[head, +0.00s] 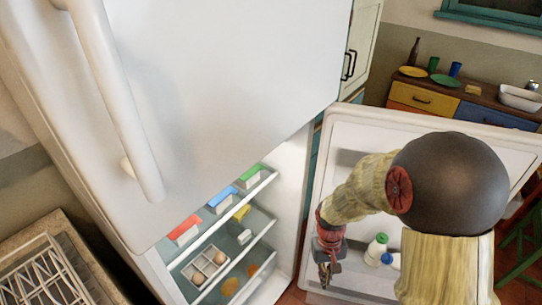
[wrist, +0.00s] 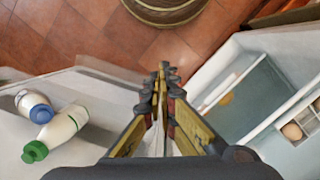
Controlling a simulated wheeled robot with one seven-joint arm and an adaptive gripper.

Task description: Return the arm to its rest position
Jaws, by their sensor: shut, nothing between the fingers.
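My gripper (head: 326,273) hangs between the open lower fridge door (head: 352,130) and the fridge compartment, pointing down. In the wrist view my gripper (wrist: 162,70) has its fingers together with nothing between them, above the tiled floor. My arm reaches in from the right of the head view, bent at the elbow in front of the open door.
Two bottles, one green-capped (head: 377,248) and one blue-capped (wrist: 35,106), stand in the door. Fridge shelves (head: 262,187) hold colored boxes and an egg tray (head: 205,265). The upper door (head: 220,80) is shut. A dish rack (head: 45,275) is at lower left.

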